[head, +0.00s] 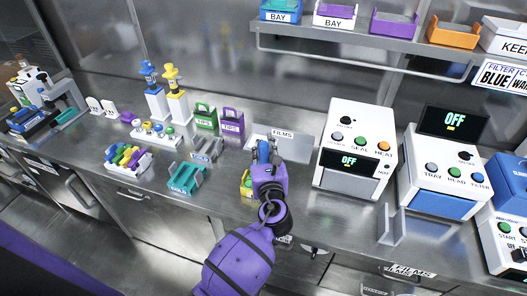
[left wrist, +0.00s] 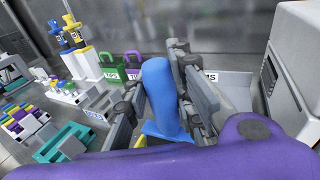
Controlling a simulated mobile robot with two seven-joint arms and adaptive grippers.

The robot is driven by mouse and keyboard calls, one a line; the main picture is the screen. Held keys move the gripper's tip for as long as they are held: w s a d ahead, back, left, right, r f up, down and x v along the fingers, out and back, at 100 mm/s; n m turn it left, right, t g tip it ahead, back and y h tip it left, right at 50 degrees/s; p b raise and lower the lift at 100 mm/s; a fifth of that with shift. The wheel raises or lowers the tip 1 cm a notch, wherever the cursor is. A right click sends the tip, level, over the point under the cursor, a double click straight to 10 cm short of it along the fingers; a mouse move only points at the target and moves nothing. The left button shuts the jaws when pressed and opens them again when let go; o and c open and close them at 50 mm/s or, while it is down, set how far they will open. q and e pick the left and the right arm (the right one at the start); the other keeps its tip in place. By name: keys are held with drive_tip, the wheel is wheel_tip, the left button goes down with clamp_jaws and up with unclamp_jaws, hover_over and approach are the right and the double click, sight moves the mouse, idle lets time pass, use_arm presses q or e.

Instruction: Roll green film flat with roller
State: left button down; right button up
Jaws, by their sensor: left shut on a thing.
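My purple left gripper (head: 265,165) is over the front of the bench, in front of the FILMS sign (head: 282,135). It is shut on the blue handle of the roller (head: 263,150). In the left wrist view the handle (left wrist: 158,85) stands nearly upright between the fingers (left wrist: 165,100), with a wider blue part at its lower end. A yellow and green item (head: 246,183) shows just left of my gripper, mostly hidden by it. I cannot tell whether it bears the green film. My right gripper is out of view.
A white sealer-like machine (head: 357,150) stands close on the right, with a reader (head: 440,170) beyond it. A teal rack (head: 185,178), a grey rack (head: 207,150) and green and purple TIPS boxes (head: 206,117) stand left. A grey upright holder (head: 391,225) is at the front right.

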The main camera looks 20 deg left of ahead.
use_arm(q)
drive_tip(key=shift+r, duration=3.05)
